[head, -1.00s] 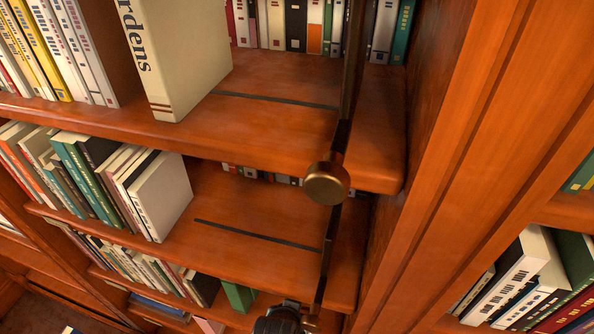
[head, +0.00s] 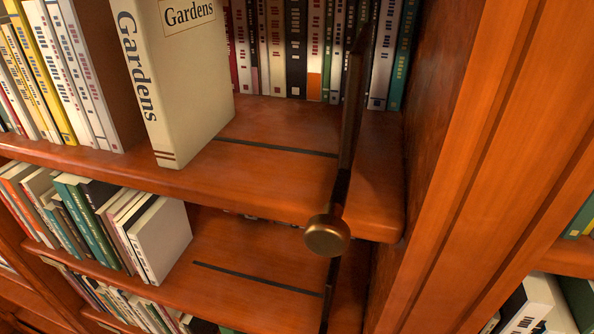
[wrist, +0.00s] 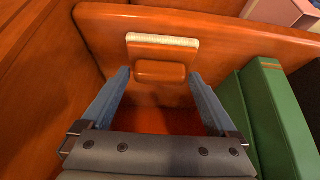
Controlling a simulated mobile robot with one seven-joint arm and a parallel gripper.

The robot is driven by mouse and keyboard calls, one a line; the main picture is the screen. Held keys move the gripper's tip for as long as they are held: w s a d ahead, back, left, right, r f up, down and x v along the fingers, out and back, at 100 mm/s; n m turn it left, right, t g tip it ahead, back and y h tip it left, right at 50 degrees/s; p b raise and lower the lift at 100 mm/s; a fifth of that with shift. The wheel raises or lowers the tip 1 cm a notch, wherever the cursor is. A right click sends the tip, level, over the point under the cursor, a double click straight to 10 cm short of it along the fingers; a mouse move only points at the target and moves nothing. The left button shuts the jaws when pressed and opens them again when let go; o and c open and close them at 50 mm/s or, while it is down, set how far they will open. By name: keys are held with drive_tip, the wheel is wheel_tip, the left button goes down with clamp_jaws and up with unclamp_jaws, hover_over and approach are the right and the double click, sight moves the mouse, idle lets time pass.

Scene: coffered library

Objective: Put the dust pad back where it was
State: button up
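In the wrist view, a small wooden block with a whitish strip along its top (wrist: 163,42), which looks like the dust pad, is against or close to an orange-brown wooden panel. My gripper (wrist: 160,74) is open, its two blue fingers spread wide. The block's lower wooden part lies ahead of and between the fingertips, with gaps showing on both sides. I cannot tell how far it is in depth. The head view shows neither my gripper nor the pad.
A green book (wrist: 270,115) stands close to the right finger. In the head view, a large cream "Gardens" book (head: 185,90) stands on the upper shelf (head: 275,175). A dark upright bar with a brass knob (head: 327,236) stands before the shelves. Bare shelf lies right of the "Gardens" book.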

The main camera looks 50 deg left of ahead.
drive_tip(key=shift+r, duration=0.3)
drive_tip(key=p+v, duration=0.1)
drive_tip(key=v, duration=1)
drive_tip(key=shift+s+d+r, duration=0.2)
drive_tip(key=shift+d+r, duration=0.05)
drive_tip(key=shift+r, duration=0.05)
